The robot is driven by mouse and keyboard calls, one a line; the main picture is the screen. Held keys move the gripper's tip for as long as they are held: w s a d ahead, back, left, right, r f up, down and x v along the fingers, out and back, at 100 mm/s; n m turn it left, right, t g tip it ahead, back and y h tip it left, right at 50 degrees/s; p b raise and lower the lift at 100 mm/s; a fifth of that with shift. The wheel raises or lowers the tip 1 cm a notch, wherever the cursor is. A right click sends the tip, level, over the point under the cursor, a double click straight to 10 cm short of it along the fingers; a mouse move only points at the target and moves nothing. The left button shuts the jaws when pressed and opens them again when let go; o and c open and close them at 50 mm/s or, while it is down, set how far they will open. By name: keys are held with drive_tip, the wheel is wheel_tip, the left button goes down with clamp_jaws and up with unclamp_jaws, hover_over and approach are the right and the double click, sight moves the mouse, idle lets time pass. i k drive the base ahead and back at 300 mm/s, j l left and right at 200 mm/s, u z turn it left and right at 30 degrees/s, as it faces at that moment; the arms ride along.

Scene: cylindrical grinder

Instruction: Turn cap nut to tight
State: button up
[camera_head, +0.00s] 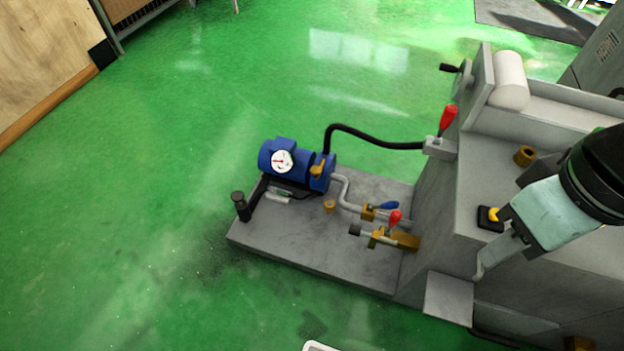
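My gripper (480,276) reaches in from the right, beside the grey machine body. Its pale body is in view, and one grey finger shows edge-on, so I cannot tell whether it is open or shut. Nothing is visibly held. Two small brass fittings could be the cap nut: one brass piece (330,206) on the low base plate by the blue pump, and one brass ring (525,156) on top of the machine, behind the gripper. I cannot tell which is the cap nut, or how tight either is. The gripper is apart from both.
A blue pump (290,162) with a gauge stands on the grey plate (300,246). A red-handled lever (447,122), a red valve handle (394,217) and a blue valve handle (388,206) stick up nearby. A yellow-black button (489,216) sits near the gripper. Green floor is clear at left.

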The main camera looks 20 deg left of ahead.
sight(329, 205)
drive_tip(key=u, duration=0.85)
drive_tip(key=i+j+u, duration=0.15)
drive_tip(key=i+u, duration=0.5)
drive_tip(key=u, duration=0.15)
